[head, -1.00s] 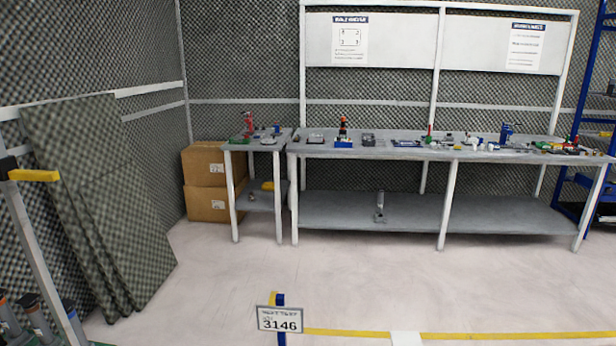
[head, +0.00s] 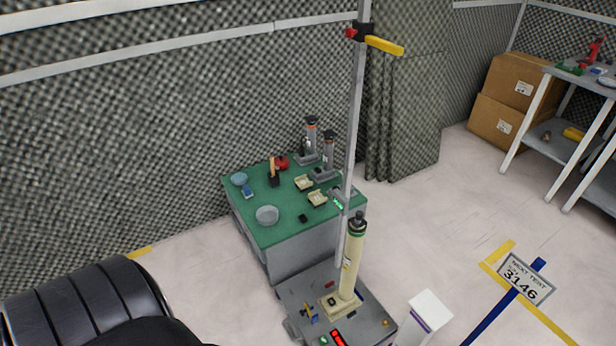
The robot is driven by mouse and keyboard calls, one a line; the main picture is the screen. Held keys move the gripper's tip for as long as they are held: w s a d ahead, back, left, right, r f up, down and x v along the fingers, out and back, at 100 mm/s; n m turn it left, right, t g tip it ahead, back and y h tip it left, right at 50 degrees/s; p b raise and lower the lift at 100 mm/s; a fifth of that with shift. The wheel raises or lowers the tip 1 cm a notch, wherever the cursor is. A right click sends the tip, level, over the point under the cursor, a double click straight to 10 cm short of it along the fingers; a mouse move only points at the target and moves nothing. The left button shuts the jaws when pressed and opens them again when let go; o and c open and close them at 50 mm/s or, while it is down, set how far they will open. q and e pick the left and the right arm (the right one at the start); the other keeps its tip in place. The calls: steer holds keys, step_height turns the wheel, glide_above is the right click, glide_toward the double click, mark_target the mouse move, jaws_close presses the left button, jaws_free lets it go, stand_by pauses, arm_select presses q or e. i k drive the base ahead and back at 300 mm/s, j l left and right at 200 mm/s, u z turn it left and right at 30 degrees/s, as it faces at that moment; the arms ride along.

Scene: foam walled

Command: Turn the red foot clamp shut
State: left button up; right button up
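A grey stand base (head: 365,310) is at the bottom middle of the head view, with a tall metal pole (head: 353,130) rising from it. A cream cylinder (head: 352,262) with a dark top stands on a cream block (head: 336,305) on this base. A small red piece (head: 330,284) lies behind that block, and a bright red bar (head: 338,338) is at the front edge. I cannot tell which of these is the red foot clamp, or its position. Neither gripper is in view.
A green-topped bench (head: 285,235) behind the stand holds bowls, small trays and dark upright devices. A white box post (head: 425,315) stands right of the base. A sign reading 3146 (head: 527,279) is farther right. Cardboard boxes (head: 515,85) and a table are at the upper right. Open floor lies between.

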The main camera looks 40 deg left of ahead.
mark_target(332, 284)
steer(key=u, duration=1.05)
steer(key=i+j+z, duration=0.1)
steer(key=z, duration=0.25)
steer(key=j+z, duration=0.4)
steer(key=i+l, duration=0.05)
